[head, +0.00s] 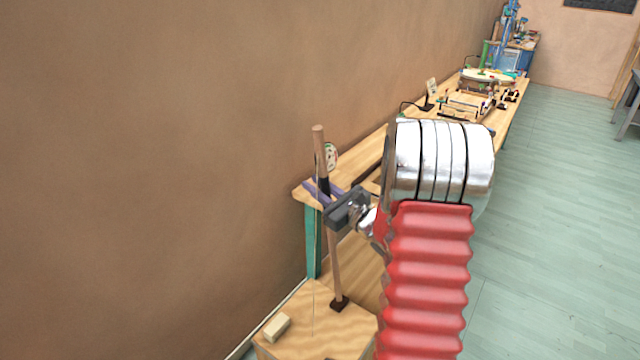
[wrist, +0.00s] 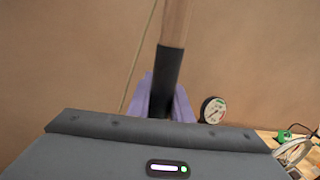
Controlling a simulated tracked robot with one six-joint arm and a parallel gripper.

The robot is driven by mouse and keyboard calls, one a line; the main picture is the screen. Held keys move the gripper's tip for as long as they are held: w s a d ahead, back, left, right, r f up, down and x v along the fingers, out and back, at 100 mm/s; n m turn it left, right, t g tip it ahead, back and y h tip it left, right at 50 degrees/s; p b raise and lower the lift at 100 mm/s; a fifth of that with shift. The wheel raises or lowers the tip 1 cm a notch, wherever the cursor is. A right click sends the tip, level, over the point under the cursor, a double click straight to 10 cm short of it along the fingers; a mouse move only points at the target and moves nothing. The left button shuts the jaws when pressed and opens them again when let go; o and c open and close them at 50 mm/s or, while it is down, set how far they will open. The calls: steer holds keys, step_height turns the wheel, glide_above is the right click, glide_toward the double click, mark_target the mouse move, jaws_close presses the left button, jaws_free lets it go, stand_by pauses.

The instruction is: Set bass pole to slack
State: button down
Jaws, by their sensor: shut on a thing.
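The bass pole (head: 319,145) is a wooden stick with a black grip band, standing nearly upright on a wooden box (head: 310,338) at lower centre in the head view. Its foot sits in a dark socket (head: 339,303). In the wrist view the pole (wrist: 176,25) rises from between my purple fingers. My gripper (head: 325,188) is shut on the pole at the black band; it also shows in the wrist view (wrist: 162,98). A thin string (wrist: 141,58) runs left of the pole; I cannot tell how taut it is. A round dial (wrist: 213,110) shows behind.
A pale block (head: 277,327) lies on the box's top. A long wooden bench (head: 370,150) runs along the wall behind, with a board of small parts (head: 465,104) and a round disc (head: 488,76). The green floor (head: 560,220) on the right is clear.

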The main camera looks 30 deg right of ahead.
steer(key=shift+a+f, duration=0.2)
steer(key=shift+a, duration=0.4)
steer(key=c, duration=1.9)
jaws_free()
steer(key=shift+s+a+y, duration=0.1)
steer(key=shift+y, duration=0.2)
steer(key=shift+o, duration=1.4)
steer(key=shift+r, duration=0.1)
steer(key=shift+d, duration=0.2)
steer(key=s+d, duration=0.2)
steer(key=s, duration=1.1)
steer(key=shift+s+f, duration=0.3)
steer(key=shift+f, duration=0.15)
steer(key=shift+d, duration=0.1)
